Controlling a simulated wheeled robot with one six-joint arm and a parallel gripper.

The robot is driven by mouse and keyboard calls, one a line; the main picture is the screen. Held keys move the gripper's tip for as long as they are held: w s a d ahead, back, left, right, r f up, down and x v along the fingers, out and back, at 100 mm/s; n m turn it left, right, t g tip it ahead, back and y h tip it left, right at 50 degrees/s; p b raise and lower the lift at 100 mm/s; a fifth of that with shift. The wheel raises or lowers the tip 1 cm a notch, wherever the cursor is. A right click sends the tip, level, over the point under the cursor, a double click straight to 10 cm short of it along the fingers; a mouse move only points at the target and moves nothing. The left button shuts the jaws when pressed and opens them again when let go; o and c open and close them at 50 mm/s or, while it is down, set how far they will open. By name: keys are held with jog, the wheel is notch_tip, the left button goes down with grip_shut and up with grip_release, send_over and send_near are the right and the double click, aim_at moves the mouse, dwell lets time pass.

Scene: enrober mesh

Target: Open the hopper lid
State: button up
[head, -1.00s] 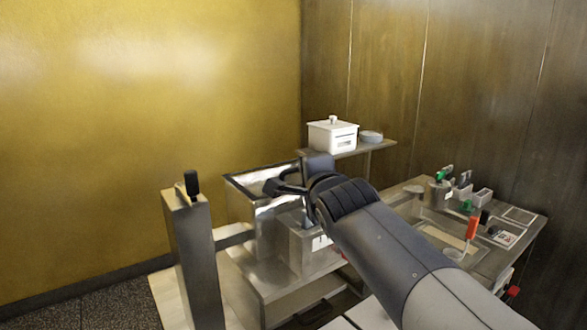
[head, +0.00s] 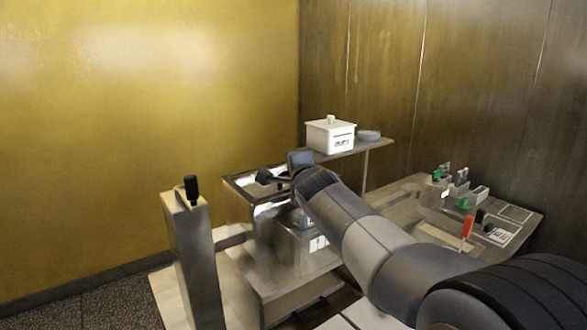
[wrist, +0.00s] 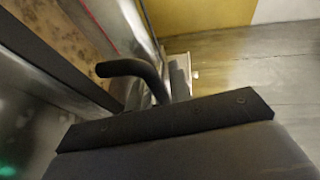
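My gripper (head: 268,178) is over the right part of the open-topped steel box (head: 232,188) in the head view. Its dark fingers are small there, and I cannot tell their gap. A smaller steel box (head: 312,254) with a white label stands in front, partly behind my arm. I cannot tell for sure which part is the hopper lid. The wrist view shows a dark curved bar (wrist: 135,68) close to my gripper's dark plate. A brown speckled surface (wrist: 75,35) inside a metal frame lies to its left. Contact cannot be made out.
A steel post with a black knob (head: 192,188) stands at the left. A white lidded box (head: 331,138) and a bowl (head: 369,136) sit on the back shelf. A side table (head: 503,262) at the right holds small containers and a red-handled tool (head: 467,228).

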jog(key=shift+w, duration=0.1)
jog(key=shift+c, duration=0.4)
grip_shut()
